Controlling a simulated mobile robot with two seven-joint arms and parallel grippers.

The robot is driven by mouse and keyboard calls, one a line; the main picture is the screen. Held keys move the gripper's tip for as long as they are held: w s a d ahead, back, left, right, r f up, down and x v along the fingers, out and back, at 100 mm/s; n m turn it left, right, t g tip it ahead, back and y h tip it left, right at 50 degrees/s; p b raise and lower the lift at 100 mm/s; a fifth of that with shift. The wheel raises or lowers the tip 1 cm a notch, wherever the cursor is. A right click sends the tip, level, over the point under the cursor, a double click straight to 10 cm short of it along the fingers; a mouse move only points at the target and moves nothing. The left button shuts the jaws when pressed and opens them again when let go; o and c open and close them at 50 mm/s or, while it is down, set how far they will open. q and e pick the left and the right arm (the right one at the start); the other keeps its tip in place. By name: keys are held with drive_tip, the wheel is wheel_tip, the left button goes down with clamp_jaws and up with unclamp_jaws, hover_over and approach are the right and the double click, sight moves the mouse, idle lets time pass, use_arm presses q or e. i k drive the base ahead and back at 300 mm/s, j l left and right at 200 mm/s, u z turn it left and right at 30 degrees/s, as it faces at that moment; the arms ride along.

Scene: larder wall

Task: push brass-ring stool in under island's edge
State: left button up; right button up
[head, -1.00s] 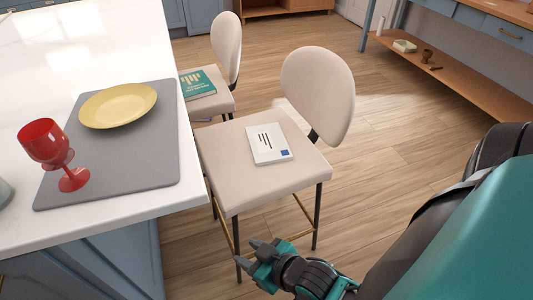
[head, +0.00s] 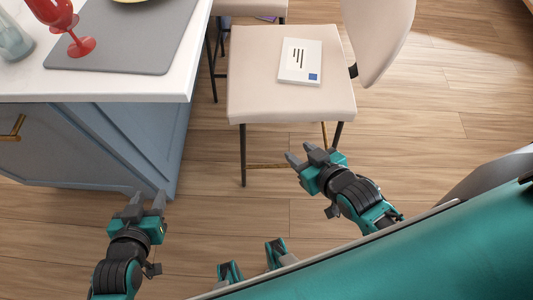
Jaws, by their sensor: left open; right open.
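The nearer stool (head: 252,98) has a cream seat, a rounded cream back (head: 378,28) and dark legs. Brass-coloured foot bars (head: 268,166) show low between its legs. It stands upright to the right of the white-topped island (head: 120,88), and a strip of floor shows between seat and counter edge in the head view. My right gripper (head: 300,154) is open and empty, in front of the stool near its front legs; I cannot tell whether it touches. My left gripper (head: 147,203) is open and empty, low by the island's near corner.
A white booklet (head: 300,62) lies on the nearer stool's seat. A second cream stool (head: 250,7) stands beyond it, mostly cut off. A grey placemat (head: 125,45), red goblet (head: 66,26) and glass (head: 12,40) are on the island. Wooden floor right of the stool is clear.

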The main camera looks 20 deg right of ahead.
sight(378, 31)
drive_tip(key=l, duration=0.5)
drive_tip(key=k+l, duration=0.15)
drive_tip(key=l, duration=0.85)
drive_tip(key=k, duration=0.05)
